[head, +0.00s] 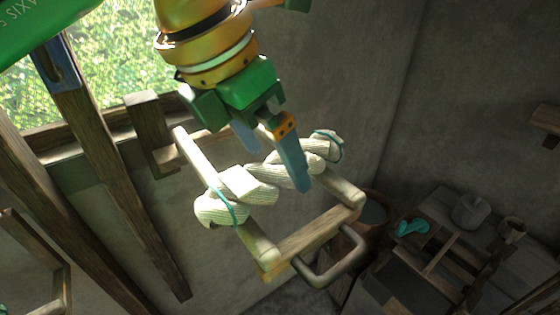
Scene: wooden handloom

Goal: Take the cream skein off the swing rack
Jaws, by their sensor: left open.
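The cream skein (248,187) is a twisted bundle with teal ties near both ends. It lies across the two side rails of the wooden swing rack (310,237). My left gripper (272,170) comes down from the top and is open. Its blue fingers are at the skein's middle; the nearer finger overlaps the skein in the picture, and the other is partly behind. I cannot tell whether they touch it. My right gripper is not in view.
A metal handle (333,262) sits on the rack's near end. Dark wooden beams (120,165) and a window stand at the left. At lower right, a wooden bench holds a grey pot (469,211), a cup (512,231) and a teal item (412,228).

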